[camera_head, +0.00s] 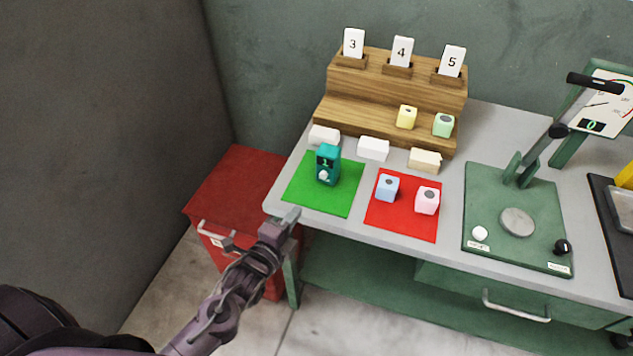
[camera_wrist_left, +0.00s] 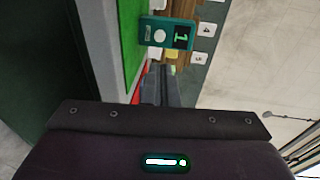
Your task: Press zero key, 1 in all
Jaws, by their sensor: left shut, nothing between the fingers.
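The green press (camera_head: 540,205) stands on the right of the bench. On its base are a round white key (camera_head: 480,233), a label too small to read and a black knob (camera_head: 561,247). Its round metal plate (camera_head: 517,222) is bare. The gauge (camera_head: 607,100) behind shows a green 0. A teal counter (camera_head: 327,165) with a round white button stands on the green mat; in the left wrist view (camera_wrist_left: 166,37) it reads 1. My left gripper (camera_head: 291,217) is shut and empty by the bench's front left corner, apart from the keys. My right gripper is out of view.
Blue (camera_head: 387,188) and pink (camera_head: 427,200) foam blocks sit on the red mat (camera_head: 402,227). Yellow and green blocks stand on the wooden rack (camera_head: 395,85), which has cards 3, 4 and 5. A red cabinet (camera_head: 235,190) stands left of the bench.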

